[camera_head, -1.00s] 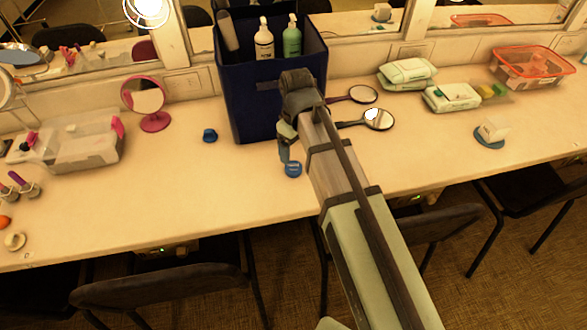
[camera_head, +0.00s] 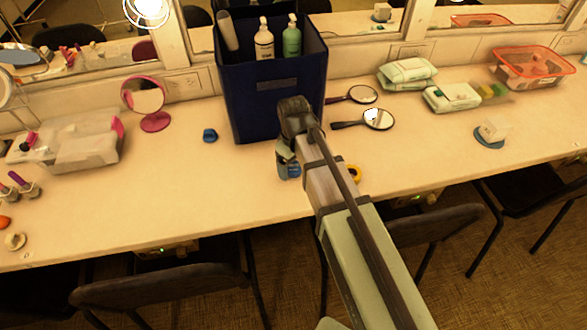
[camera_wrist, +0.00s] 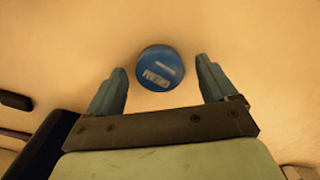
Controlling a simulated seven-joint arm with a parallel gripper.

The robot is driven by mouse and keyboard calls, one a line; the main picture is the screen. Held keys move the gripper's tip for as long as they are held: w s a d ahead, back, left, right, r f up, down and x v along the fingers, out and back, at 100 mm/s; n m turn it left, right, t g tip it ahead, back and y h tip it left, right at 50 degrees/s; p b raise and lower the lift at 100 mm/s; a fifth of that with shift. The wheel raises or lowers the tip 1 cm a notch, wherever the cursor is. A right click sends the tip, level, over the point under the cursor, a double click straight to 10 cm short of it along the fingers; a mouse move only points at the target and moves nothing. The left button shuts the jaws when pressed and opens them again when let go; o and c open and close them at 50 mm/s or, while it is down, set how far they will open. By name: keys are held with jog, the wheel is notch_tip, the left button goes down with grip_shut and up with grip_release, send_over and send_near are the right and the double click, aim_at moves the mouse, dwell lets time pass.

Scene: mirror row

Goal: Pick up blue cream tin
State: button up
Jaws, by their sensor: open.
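The blue cream tin (camera_wrist: 159,69) is a round, flat tin with a pale label. In the wrist view it lies on the counter just beyond and between the two open fingers of my gripper (camera_wrist: 161,88), touching neither as far as I can see. In the head view my gripper (camera_head: 287,170) hangs over the tin (camera_head: 294,171), near the front right corner of the dark blue bin. There the tin is mostly hidden behind the gripper.
A dark blue fabric bin (camera_head: 270,90) with bottles stands just behind my gripper. Two hand mirrors (camera_head: 378,118) lie to its right. A small blue item (camera_head: 210,135) lies left.

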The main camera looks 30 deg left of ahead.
jog(key=shift+c, duration=0.4)
jog(key=c, duration=1.1)
jog(key=shift+o, duration=0.2)
